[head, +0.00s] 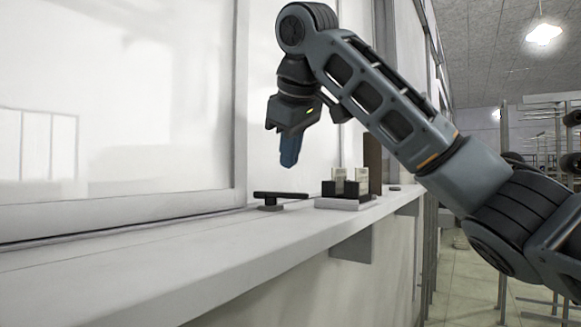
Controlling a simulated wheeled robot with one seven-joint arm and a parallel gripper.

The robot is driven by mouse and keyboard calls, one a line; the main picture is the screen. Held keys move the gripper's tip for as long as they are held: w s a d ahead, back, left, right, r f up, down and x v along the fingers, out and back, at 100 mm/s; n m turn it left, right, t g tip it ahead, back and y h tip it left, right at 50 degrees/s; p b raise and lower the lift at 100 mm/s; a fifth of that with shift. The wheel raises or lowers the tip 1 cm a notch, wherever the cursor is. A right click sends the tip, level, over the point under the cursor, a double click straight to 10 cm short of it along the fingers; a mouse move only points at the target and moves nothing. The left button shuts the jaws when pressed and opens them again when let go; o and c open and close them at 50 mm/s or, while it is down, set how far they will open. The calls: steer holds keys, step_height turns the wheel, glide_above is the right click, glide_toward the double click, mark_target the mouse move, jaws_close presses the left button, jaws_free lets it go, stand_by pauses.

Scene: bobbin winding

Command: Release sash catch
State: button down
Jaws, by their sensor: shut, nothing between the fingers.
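A dark sash catch (281,195), a flat bar on a short round base, sits on the white sill at the foot of the window frame. Its bar lies roughly along the sill. My gripper (289,160) points down above the sill, slightly right of the catch and higher than it, with a visible gap between them. Its fingers are shut and hold nothing. The window sash (243,100) stands behind, with a pale frame and glossy pane.
A small rack (345,203) with dark holders and pale blocks stands on the sill right of the catch. A dark brown upright piece (373,163) stands behind it. The white sill (150,270) is clear to the left. Shelving with dark spools (571,140) is at far right.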

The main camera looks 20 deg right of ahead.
steer(key=p+x, duration=0.1)
steer(key=x, duration=0.7)
steer(key=shift+w+d+f+p, duration=0.15)
steer(key=shift+w+d+p, duration=0.1)
steer(key=shift+w+d, duration=0.3)
steer(key=shift+w+d+f+p, duration=0.15)
steer(key=shift+w+d+p, duration=0.1)
steer(key=shift+w+d, duration=0.35)
steer(key=shift+w+d+f, duration=0.1)
steer(key=shift+w+d, duration=0.2)
steer(key=shift+w, duration=0.15)
